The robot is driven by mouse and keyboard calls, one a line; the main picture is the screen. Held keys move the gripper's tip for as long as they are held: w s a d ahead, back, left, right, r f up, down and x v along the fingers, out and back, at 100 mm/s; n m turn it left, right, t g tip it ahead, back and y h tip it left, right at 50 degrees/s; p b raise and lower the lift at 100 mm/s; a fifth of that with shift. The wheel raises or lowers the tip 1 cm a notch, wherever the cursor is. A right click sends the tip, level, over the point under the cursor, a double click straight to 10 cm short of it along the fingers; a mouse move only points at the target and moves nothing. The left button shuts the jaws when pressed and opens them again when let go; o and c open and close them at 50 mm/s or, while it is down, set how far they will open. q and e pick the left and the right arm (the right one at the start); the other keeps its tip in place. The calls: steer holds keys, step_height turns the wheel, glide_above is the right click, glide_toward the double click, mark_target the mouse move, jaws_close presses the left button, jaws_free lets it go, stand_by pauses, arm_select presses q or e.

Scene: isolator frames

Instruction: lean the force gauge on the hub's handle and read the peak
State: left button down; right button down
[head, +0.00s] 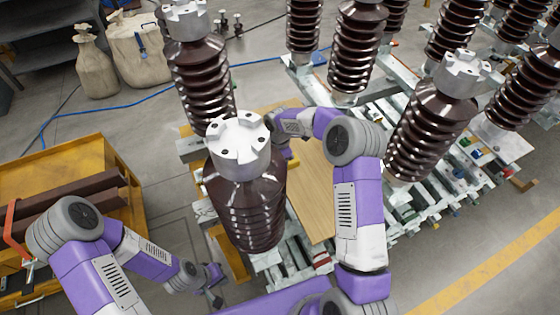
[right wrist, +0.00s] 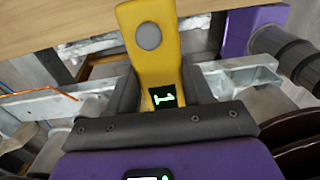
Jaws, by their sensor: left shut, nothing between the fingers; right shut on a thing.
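The force gauge (right wrist: 152,50) is a yellow body with a grey round disc and a small dark display (right wrist: 163,97). The display shows a green mark that I cannot read surely. My right gripper (right wrist: 155,115) is shut on the gauge, its dark jaws on either side. My left gripper (head: 214,290) is shut and empty, low in the head view, left of the front insulator. I cannot make out the hub or its handle in either view, nor any contact with the gauge.
A brown ribbed insulator (head: 245,205) with a pale metal cap stands in front. More insulators (head: 432,125) stand behind and right on metal frames. A wooden board (head: 312,190) lies between them. A yellow cart (head: 60,175) with dark bars is at left; floor shows beyond it.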

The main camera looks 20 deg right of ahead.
steer(key=shift+s+a, duration=0.1)
steer(key=shift+a, duration=0.95)
stand_by(0.5)
steer(key=shift+w+d, duration=0.15)
steer(key=shift+d, duration=1.1)
steer(key=shift+w+d, duration=0.1)
steer(key=shift+d, duration=1.1)
steer(key=shift+r+p, duration=0.2)
steer(key=shift+p, duration=0.1)
step_height(320, 180, up, 15)
steer(key=p, duration=1)
steer(key=shift+f, duration=0.15)
